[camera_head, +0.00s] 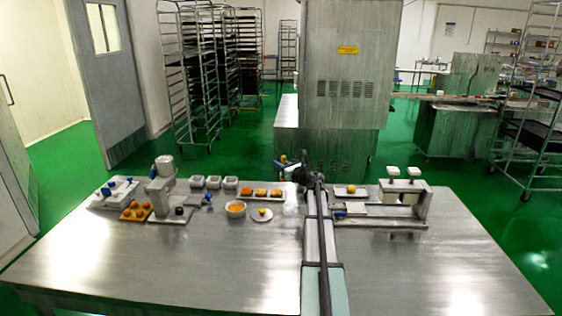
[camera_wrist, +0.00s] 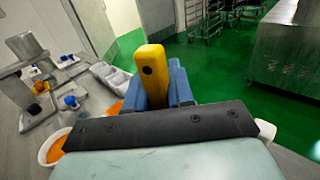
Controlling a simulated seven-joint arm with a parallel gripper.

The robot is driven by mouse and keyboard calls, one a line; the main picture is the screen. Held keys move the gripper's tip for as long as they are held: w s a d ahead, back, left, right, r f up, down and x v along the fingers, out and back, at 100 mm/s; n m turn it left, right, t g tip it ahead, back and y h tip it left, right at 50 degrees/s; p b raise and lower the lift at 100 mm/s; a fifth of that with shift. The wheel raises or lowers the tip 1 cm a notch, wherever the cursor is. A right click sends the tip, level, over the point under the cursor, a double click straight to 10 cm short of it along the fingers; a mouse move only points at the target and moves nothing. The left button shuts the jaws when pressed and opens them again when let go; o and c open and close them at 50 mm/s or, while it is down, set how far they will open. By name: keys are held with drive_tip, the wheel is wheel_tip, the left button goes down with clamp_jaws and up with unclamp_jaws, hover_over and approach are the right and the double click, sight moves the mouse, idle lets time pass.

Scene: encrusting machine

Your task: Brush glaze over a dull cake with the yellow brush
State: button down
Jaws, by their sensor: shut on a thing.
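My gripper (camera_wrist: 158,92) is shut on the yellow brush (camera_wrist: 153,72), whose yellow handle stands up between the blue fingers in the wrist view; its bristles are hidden. In the head view my gripper (camera_head: 290,170) is over the table's back edge, and the brush is a tiny yellow spot (camera_head: 283,158). A white bowl (camera_head: 229,213) of orange glaze (camera_head: 236,207) stands to its left; the bowl also shows in the wrist view (camera_wrist: 45,155). Which cake is dull I cannot tell.
A small plate (camera_head: 268,217) with a yellow item is right of the bowl. Several white tubs (camera_head: 213,182) and a grey press (camera_head: 162,185) stand left. Another press (camera_head: 421,204) and a tray with one yellow item (camera_head: 359,195) stand right. The table's front is clear.

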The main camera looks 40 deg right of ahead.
sight(283, 160)
drive_tip(key=shift+f, duration=1.95)
drive_tip(key=shift+w+a+f, duration=0.4)
drive_tip(key=shift+a+f, duration=0.05)
drive_tip(key=shift+f, duration=0.05)
drive_tip(key=shift+w+a, duration=1.85)
drive_tip(key=s+d, duration=0.4)
drive_tip(key=shift+s+d, duration=0.3)
drive_tip(key=shift+d, duration=0.05)
drive_tip(key=shift+s+a, duration=0.35)
drive_tip(key=shift+a, duration=0.3)
drive_tip(key=shift+w+a, duration=2.1)
drive_tip(key=shift+w, duration=0.1)
drive_tip(key=s+d, duration=0.4)
drive_tip(key=shift+s+d, duration=0.25)
drive_tip(key=shift+d, duration=0.05)
drive_tip(key=shift+r, duration=4)
